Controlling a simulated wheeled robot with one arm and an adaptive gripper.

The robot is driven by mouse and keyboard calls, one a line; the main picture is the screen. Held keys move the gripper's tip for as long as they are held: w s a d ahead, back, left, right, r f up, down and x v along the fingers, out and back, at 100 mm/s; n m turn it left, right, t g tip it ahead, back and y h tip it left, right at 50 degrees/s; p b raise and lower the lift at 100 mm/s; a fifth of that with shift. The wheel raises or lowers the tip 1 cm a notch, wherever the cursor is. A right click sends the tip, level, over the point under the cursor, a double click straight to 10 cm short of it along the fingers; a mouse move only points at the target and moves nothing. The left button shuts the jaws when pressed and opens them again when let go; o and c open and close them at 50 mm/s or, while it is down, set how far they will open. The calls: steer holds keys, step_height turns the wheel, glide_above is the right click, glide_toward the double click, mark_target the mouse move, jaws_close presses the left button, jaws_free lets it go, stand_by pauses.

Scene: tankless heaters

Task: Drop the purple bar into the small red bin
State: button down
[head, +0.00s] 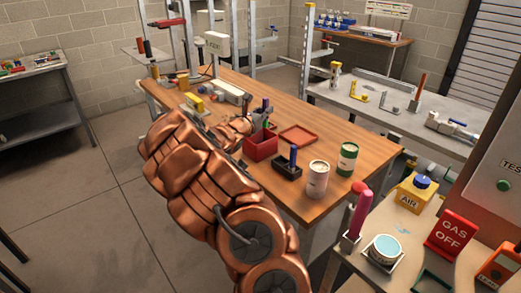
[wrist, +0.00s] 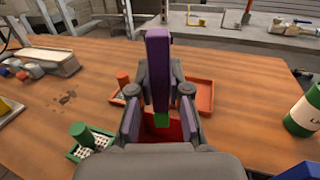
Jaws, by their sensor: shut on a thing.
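My gripper (wrist: 163,92) is shut on the purple bar (wrist: 157,60), which stands upright between the fingers in the wrist view. A green part (wrist: 161,120) shows at the bar's lower end. The small red bin (head: 260,147) stands on the wooden table. In the wrist view the bin's red inside (wrist: 176,130) shows below and behind the fingers, partly hidden by them. In the head view my gripper (head: 256,121) is at the bin's far upper side, partly hidden by my copper arm. I cannot tell the exact height of the bar above the bin.
A flat red tray (head: 298,135) lies right of the bin. A black holder with a blue rod (head: 293,157) and two cans (head: 318,180), (head: 347,159) stand nearer the table's front right. In the wrist view, a rack with a green peg (wrist: 82,134) is at left.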

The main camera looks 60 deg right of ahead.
steer(key=shift+f+b, duration=0.6)
steer(key=shift+f, duration=0.8)
steer(key=c, duration=1)
jaws_free()
steer(key=shift+c, duration=0.2)
steer(key=a, duration=1.2)
steer(key=shift+s, duration=0.2)
